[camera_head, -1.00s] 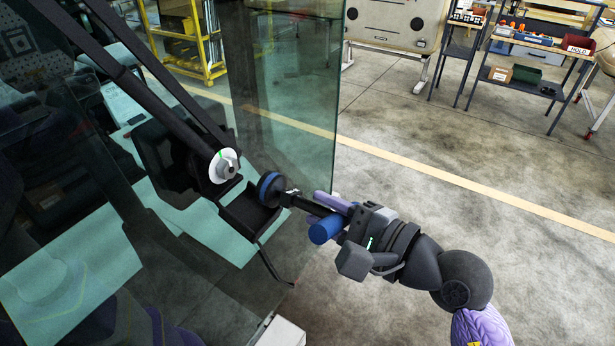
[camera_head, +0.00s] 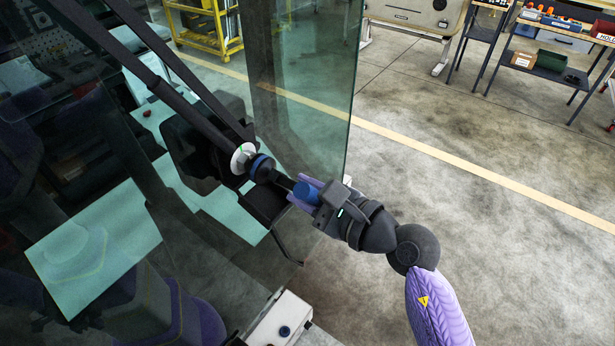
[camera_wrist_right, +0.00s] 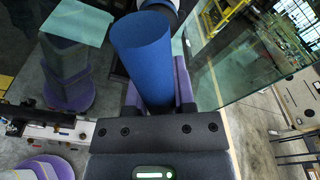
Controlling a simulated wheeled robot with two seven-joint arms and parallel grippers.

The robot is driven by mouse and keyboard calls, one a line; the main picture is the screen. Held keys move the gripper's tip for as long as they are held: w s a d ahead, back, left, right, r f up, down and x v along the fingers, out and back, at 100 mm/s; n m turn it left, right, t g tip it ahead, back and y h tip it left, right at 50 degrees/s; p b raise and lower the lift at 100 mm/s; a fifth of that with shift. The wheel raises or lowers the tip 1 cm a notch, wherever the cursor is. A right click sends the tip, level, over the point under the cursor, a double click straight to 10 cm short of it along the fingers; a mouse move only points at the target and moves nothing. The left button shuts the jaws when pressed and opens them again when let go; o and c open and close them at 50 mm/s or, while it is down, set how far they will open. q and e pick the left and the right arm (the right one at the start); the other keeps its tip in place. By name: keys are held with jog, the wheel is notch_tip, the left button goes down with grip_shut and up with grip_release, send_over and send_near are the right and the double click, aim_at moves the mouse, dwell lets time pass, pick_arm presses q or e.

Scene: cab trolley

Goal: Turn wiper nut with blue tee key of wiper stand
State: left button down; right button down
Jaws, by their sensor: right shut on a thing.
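The blue tee key has a thick blue handle (camera_head: 306,192), a dark shaft and a blue ring-shaped head (camera_head: 261,166). My right gripper (camera_head: 304,191) is shut on the handle, between its purple fingers. The handle also fills the middle of the right wrist view (camera_wrist_right: 145,58). The key's head is at the white disc (camera_head: 241,158) on the wiper pivot, seemingly against it. The wiper nut is hidden behind the head, so I cannot tell how the two are seated. My left gripper is not in view.
Black wiper arms (camera_head: 172,85) run up-left from the pivot. A tall glass pane (camera_head: 315,110) stands just behind the key. A white box with a dark button (camera_head: 283,325) is below. Open concrete floor lies to the right, with shelves (camera_head: 545,65) far back.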

jog(key=m+p, duration=0.3)
jog(key=shift+r+g, duration=0.25)
jog(key=shift+g, duration=0.05)
jog(key=shift+f+m+p, duration=0.2)
jog(key=shift+m+p, duration=0.15)
jog(key=shift+m, duration=0.45)
jog(key=m+p, duration=0.2)
jog(key=m, duration=0.1)
jog(key=shift+r+m+g+y+p, duration=0.1)
jog(key=shift+m+g+y+p, duration=0.2)
jog(key=shift+y+p, duration=0.1)
jog(key=shift+m, duration=0.5)
jog(key=shift+f, duration=0.25)
jog(key=shift+r, duration=0.1)
jog(key=shift+w+a, duration=0.1)
jog(key=shift+a, duration=0.15)
jog(key=shift+w+a, duration=0.2)
jog(key=shift+a, duration=0.05)
